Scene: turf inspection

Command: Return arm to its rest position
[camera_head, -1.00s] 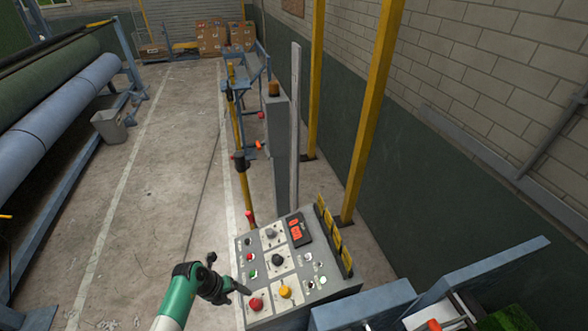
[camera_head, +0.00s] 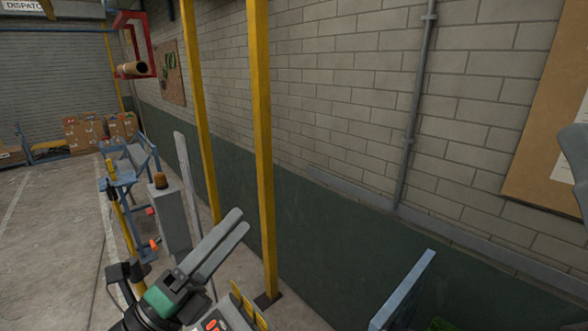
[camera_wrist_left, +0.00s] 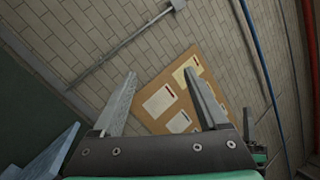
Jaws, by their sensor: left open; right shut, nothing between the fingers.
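My left gripper (camera_head: 228,230) is raised in the lower left middle of the head view. Its two grey fingers point up and right, apart, with nothing between them. In the left wrist view the same open fingers (camera_wrist_left: 160,82) frame the brick wall and part of a tan notice board (camera_wrist_left: 165,85). A grey piece of my right gripper (camera_head: 574,150) shows at the right edge of the head view, mostly cut off. The grey control panel (camera_head: 229,318) shows only its top part at the bottom edge, partly behind the left gripper.
Yellow posts (camera_head: 263,150) stand beyond the left gripper, in front of the brick wall (camera_head: 340,90). A grey pillar with an amber lamp (camera_head: 161,181) stands behind it. A blue frame (camera_head: 405,290) rises at lower right. Open floor (camera_head: 50,230) lies at left.

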